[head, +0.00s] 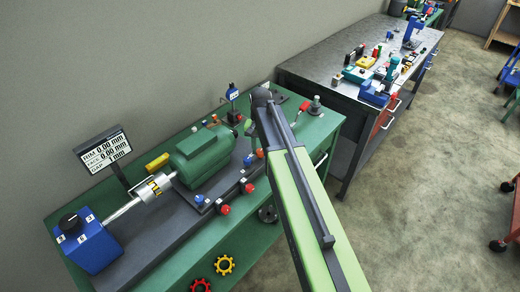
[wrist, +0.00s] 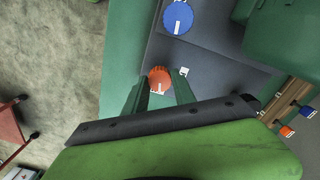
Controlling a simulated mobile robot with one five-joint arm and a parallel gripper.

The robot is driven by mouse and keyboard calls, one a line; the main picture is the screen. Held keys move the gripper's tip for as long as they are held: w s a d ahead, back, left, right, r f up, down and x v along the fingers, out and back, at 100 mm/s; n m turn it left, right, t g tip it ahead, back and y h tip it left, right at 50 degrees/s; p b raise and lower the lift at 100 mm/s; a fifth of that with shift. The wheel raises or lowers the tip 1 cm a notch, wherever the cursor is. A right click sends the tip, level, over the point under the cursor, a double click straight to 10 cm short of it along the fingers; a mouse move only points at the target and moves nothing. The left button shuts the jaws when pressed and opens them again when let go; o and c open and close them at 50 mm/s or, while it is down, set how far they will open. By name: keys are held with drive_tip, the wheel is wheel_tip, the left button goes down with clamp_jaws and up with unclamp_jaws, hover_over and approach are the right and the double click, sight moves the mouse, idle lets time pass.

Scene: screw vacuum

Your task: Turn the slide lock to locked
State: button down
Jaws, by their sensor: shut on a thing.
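In the wrist view, an orange round knob (wrist: 159,76) with a white pointer line sits on the grey plate. The pointer is toward the lower edge of the picture, and a small white label lies to its upper right. The label text is too small to read, so I cannot confirm that this knob is the slide lock. My gripper (wrist: 159,82) has its two green fingers either side of the knob and is shut on it. In the head view, my green arm covers much of the gripper; an orange knob (head: 260,153) shows just left of the arm.
A blue knob (wrist: 177,17) stands further along the plate. In the head view, the green motor (head: 205,155) and red knobs (head: 225,209) are to the left, with a display (head: 103,148) behind. A second bench (head: 330,65) with small parts stands at the back right.

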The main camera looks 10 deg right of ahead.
sight(260, 152)
drive_tip(key=shift+s+m, duration=0.15)
drive_tip(key=shift+m, duration=1.25)
drive_tip(key=c, duration=1)
unclamp_jaws()
drive_tip(key=shift+c, duration=0.2)
drive_tip(key=shift+r, duration=0.1)
wheel_tip(260, 152, up, 17)
drive_tip(key=p, duration=1.7)
